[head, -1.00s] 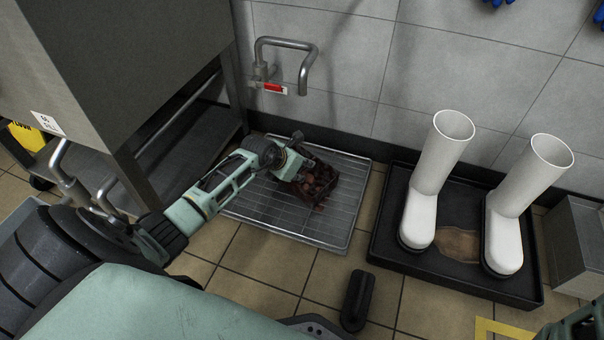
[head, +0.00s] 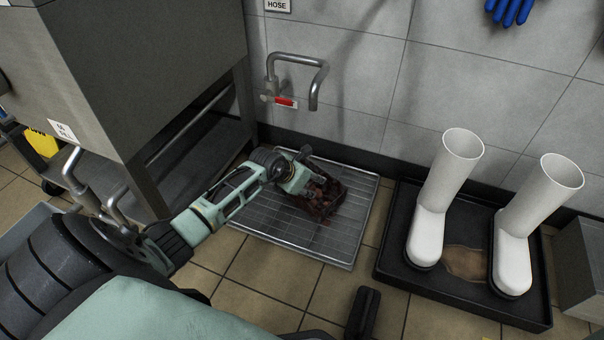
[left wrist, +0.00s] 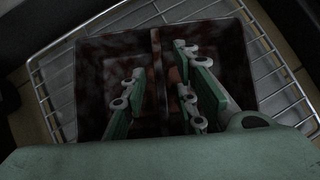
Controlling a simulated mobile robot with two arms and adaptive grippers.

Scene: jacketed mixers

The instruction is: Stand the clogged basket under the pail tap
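The clogged basket (head: 325,198) is a dark, two-compartment box with reddish-brown stuff in it. Which tap is the pail tap I cannot read. My left gripper (head: 305,175) is at the basket's near left part. In the left wrist view, the basket (left wrist: 92,80) shows a middle divider between my left gripper's (left wrist: 160,90) fingers, which stand apart; clear contact is not visible.
A steel cabinet (head: 150,70) with bent pipes stands left of the grate. White boots (head: 440,190) stand on a black tray (head: 450,295) at right. A dark object (head: 362,313) lies on the floor in front. The grate's near right part is bare.

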